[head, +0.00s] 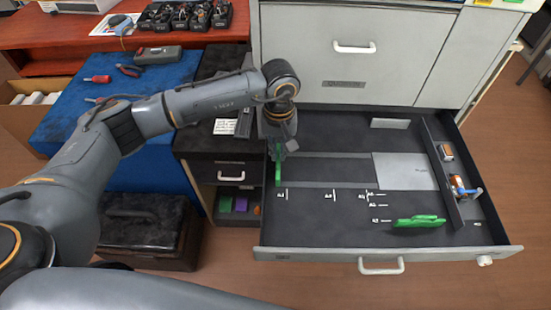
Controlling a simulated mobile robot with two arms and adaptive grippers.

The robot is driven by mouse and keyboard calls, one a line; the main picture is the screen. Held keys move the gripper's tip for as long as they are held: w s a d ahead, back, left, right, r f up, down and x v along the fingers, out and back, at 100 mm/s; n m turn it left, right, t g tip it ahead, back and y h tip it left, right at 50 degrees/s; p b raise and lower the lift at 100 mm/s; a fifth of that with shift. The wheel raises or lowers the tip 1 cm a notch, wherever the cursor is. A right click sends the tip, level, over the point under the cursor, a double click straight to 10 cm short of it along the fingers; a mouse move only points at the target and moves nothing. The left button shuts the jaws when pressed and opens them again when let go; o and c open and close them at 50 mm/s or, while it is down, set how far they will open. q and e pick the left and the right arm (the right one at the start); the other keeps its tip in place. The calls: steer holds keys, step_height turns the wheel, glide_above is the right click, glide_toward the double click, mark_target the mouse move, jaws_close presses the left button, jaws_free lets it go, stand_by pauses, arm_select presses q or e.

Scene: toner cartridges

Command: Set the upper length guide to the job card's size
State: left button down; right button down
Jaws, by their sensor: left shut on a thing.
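The open grey drawer (265,246) has a dark inside with white size marks (327,196) on its floor. An upright green guide (278,172) stands at the left end of the floor, by the leftmost mark. My left gripper (277,152) is shut on its top from above; the fingers are partly hidden by the wrist. A second green guide (419,221) lies toward the front right of the floor. A small white card (225,127) with print too small to read lies on the dark cabinet left of the drawer. My right gripper is not in view.
A light grey plate (404,171) lies at the drawer's right. Beyond a divider are small parts (463,187). The drawer's front wall has a handle (381,267). A blue-topped bench (60,118) with tools is at left. The floor between the guides is clear.

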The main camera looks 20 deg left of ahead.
arm_select(q)
steer(key=shift+w+d+f+b, duration=0.1)
steer(key=shift+w+d+b, duration=1)
steer(key=shift+d, duration=1.65)
steer(key=shift+w+d+r+b, duration=0.1)
steer(key=shift+w+d+b, duration=0.35)
steer(key=shift+d+b, duration=1.8)
steer(key=shift+w+d+f+b, duration=0.1)
steer(key=shift+w+d+b, duration=0.75)
steer(key=shift+d, duration=2.45)
steer(key=shift+w+d+b, duration=0.3)
steer(key=shift+d+b, duration=0.15)
steer(key=shift+d, duration=0.45)
steer(key=shift+w+d+b, duration=0.25)
steer(key=shift+d+b, duration=0.2)
steer(key=shift+d, duration=0.4)
steer(key=shift+w+d+b, duration=0.1)
steer(key=shift+d+b, duration=0.35)
steer(key=shift+d, duration=0.25)
steer(key=shift+d+f, duration=0.1)
steer(key=shift+d, duration=0.15)
steer(key=c, duration=1.9)
jaws_free()
steer(key=shift+d, duration=0.1)
steer(key=o, duration=0.3)
steer(key=shift+f, duration=0.1)
steer(key=shift+w, duration=0.1)
steer(key=shift+r, duration=0.25)
